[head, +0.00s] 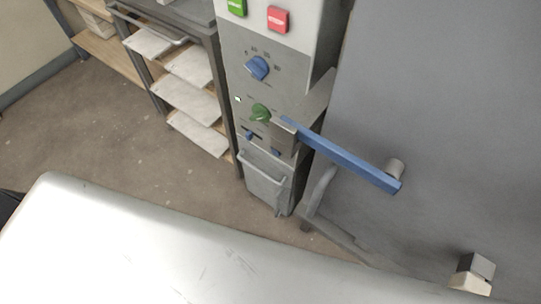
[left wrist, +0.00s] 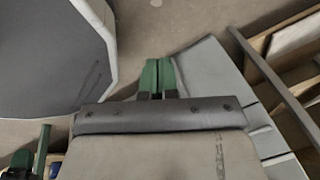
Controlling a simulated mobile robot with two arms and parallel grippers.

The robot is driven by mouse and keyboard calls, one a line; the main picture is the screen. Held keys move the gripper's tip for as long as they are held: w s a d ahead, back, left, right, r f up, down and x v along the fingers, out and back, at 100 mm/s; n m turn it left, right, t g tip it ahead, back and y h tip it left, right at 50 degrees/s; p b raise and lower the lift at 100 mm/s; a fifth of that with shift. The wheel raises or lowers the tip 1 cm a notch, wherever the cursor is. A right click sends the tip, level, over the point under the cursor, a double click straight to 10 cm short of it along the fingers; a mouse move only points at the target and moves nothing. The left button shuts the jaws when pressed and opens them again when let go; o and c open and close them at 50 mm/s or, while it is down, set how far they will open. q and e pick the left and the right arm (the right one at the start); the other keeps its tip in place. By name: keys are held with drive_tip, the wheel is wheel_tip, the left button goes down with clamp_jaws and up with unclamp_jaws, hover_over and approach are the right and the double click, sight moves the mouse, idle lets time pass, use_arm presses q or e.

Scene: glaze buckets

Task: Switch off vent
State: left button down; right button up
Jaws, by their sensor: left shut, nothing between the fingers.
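A tall grey control panel (head: 282,45) stands in the middle of the head view. It carries a green button (head: 236,7), a red button (head: 278,19), a blue rotary knob (head: 257,68) with marks around it, a green rotary knob (head: 261,112), and small blue switches (head: 249,135) lower down. Which control is the vent's cannot be read. In the left wrist view my left gripper (left wrist: 158,75) has two green fingers pressed together, with nothing between them. It is not in the head view, and my right gripper is not identifiable in either view.
A blue bar (head: 345,155) juts across in front of a large grey door (head: 440,100). Shelves with pale slabs (head: 190,102) stand left of the panel. A large pale smooth surface (head: 150,240) fills the lower foreground. Brown floor (head: 90,125) is clear at left.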

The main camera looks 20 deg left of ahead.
use_arm(q)
drive_tip(key=w+d+r+m+t+h+b, duration=0.1)
drive_tip(key=w+r+m+t, duration=0.2)
drive_tip(key=w+r+m, duration=0.5)
drive_tip(key=w+r+m+t+b, duration=0.25)
drive_tip(key=w+r+m, duration=0.25)
drive_tip(key=w+m, duration=0.5)
drive_tip(key=w+d+r+m+t+h, duration=0.1)
drive_tip(key=d+r+m+h, duration=0.1)
drive_tip(key=d+r+m, duration=0.2)
drive_tip(key=w+d+r+m+t+h, duration=0.1)
drive_tip(key=d+r+m, duration=0.3)
drive_tip(key=r+m, duration=0.5)
drive_tip(key=shift+w+r+t+h+b, duration=0.3)
drive_tip(key=shift+r+t+h+b, duration=0.2)
drive_tip(key=shift+r, duration=0.35)
drive_tip(key=shift+w+f, duration=0.1)
drive_tip(key=b, duration=0.1)
approach(277, 152)
wheel_tip(277, 152, down, 4)
drive_tip(key=w, duration=0.2)
drive_tip(key=w+d, duration=0.1)
drive_tip(key=w, duration=0.1)
drive_tip(key=shift+w+d+r, duration=0.2)
drive_tip(key=shift+d+r, duration=0.15)
drive_tip(key=shift+r, duration=0.05)
drive_tip(key=shift+w+d+r, duration=0.1)
drive_tip(key=shift+w+d, duration=0.1)
drive_tip(key=shift+w, duration=0.3)
